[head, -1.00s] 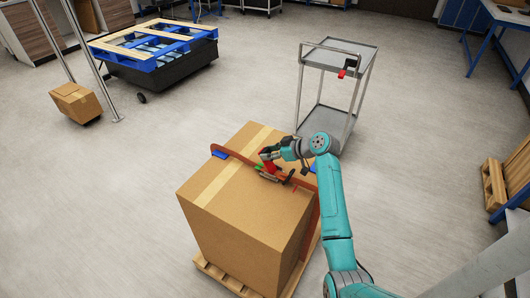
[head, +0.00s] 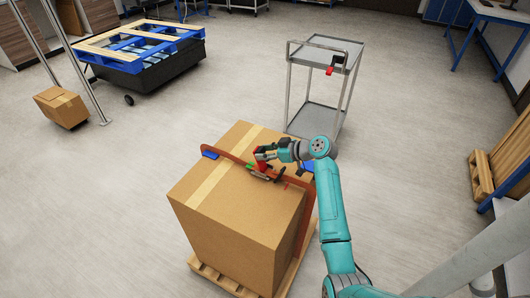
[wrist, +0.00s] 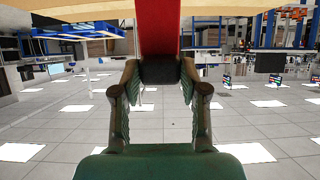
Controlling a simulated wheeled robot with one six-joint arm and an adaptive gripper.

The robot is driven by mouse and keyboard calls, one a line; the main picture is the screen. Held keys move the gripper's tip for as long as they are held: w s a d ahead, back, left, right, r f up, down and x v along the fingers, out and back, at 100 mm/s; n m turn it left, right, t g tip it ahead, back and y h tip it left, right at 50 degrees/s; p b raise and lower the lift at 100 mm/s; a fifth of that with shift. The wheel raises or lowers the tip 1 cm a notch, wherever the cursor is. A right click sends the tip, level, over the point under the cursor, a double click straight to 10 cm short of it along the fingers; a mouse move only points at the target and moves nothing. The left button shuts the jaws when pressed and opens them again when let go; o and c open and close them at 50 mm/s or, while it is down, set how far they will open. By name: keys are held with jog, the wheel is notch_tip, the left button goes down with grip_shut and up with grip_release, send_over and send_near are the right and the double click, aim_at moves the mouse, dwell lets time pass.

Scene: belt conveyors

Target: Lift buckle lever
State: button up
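A cardboard box (head: 232,205) stands on a wooden pallet (head: 215,280). An orange strap (head: 225,153) runs over its top and down its right side, with a red buckle on top. My gripper (head: 261,156) is at the red buckle lever (head: 258,150), just above the box top. In the wrist view, which looks upside down, the red buckle lever (wrist: 159,25) comes down from the top edge. Its dark end (wrist: 160,71) sits between the two fingers of my gripper (wrist: 160,75), which appear to touch it on both sides. The buckle's base is hardly visible.
A grey trolley (head: 322,112) stands behind the box. A blue pallet on a dark base (head: 150,55) and a small carton (head: 61,107) are at the back left. Wooden pallets (head: 500,150) are at the right edge. The floor between is clear.

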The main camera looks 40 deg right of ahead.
jog(key=o, duration=0.4)
jog(key=shift+s+f, duration=0.15)
jog(key=shift+f, duration=0.2)
jog(key=shift+o, duration=0.2)
jog(key=shift+r, duration=0.1)
jog(key=shift+r, duration=0.1)
jog(key=v, duration=1.2)
